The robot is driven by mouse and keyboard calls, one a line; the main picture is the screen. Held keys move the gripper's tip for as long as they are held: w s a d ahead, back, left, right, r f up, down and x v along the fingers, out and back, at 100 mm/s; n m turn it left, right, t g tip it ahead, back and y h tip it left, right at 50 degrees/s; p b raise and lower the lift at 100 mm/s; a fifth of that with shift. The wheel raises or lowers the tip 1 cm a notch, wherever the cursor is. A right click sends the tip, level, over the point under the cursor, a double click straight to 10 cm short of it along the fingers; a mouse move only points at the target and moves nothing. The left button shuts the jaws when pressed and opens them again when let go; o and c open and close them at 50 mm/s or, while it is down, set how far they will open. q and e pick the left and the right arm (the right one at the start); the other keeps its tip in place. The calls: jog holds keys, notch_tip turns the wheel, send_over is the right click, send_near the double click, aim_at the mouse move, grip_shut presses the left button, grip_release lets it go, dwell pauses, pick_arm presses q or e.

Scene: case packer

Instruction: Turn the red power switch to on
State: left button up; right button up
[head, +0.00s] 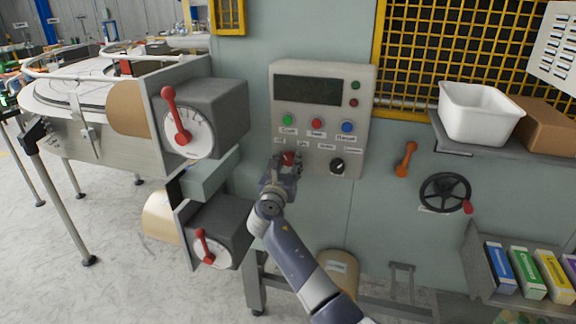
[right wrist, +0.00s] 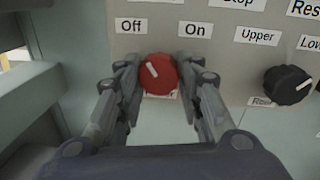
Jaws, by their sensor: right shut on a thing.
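The red power switch (right wrist: 158,76) is a round red knob on the grey control panel (head: 322,78). In the right wrist view its white mark tilts to the upper left, toward the Off label (right wrist: 131,25); the On label (right wrist: 194,29) is at its upper right. My right gripper (right wrist: 160,72) is shut on the knob, one finger on each side. In the head view my right gripper (head: 286,162) is at the panel's lower left and partly covers the red switch (head: 288,157). My left gripper is not in view.
A black selector knob (head: 337,166) is right of the red switch. Green, red and blue buttons (head: 317,124) sit above. Two grey boxes with red levers (head: 176,115) stand to the left. An orange handle (head: 405,160) and a black handwheel (head: 445,192) are on the right.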

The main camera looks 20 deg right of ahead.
jog(key=m+b, duration=0.2)
jog(key=m, duration=0.1)
jog(key=m+b, duration=0.1)
jog(key=shift+f, duration=0.25)
jog(key=m+h+b, duration=0.1)
jog(key=m+b, duration=0.5)
jog(key=m, duration=0.1)
jog(key=shift+w+a, duration=0.1)
jog(key=shift+a, duration=0.05)
jog(key=shift+r+m+h+b, duration=0.1)
jog(key=shift+m+h+b, duration=0.2)
jog(key=shift+m+b, duration=1.95)
jog(key=o, duration=1.1)
jog(key=shift+r, duration=0.1)
jog(key=shift+c, duration=0.2)
jog(key=shift+a, duration=0.1)
